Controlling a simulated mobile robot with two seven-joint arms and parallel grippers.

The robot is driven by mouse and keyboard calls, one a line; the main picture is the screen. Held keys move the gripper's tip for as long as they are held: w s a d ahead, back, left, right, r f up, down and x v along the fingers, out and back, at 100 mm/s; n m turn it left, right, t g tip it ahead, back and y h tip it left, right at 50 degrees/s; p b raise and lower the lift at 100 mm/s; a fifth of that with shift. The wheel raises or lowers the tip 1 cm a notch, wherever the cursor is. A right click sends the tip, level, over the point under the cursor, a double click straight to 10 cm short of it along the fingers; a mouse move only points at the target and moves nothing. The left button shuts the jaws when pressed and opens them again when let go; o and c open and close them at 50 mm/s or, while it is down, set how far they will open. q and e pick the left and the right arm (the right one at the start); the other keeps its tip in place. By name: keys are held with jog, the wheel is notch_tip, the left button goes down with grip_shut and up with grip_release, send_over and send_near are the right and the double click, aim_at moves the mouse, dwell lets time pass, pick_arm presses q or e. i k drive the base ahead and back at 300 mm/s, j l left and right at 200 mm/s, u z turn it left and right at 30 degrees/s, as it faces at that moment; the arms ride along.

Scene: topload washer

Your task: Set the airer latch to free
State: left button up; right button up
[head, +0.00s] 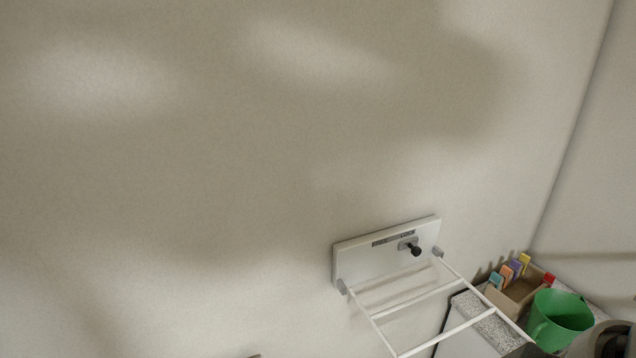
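The airer is a white wall panel (360,256) with a fold-out rack of white bars (455,265) reaching down and forward from it. The rack hangs from two grey hinges at the panel's lower corners. The airer latch (416,250) is a black knob on a small grey plate at the panel's right side. A dark label strip sits above and left of the knob; its marks are too small to read. I cannot tell which setting the knob is at. Nothing touches the knob. I see neither of my grippers.
Below right, a speckled-topped surface (470,304) carries a cardboard box (512,303) with several coloured items and a green bucket (563,318). A dark rounded shape, cut off, is at the bottom right corner. The wall left of the panel is bare.

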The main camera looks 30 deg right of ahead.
aim_at(416, 250)
jog(key=z, duration=1.5)
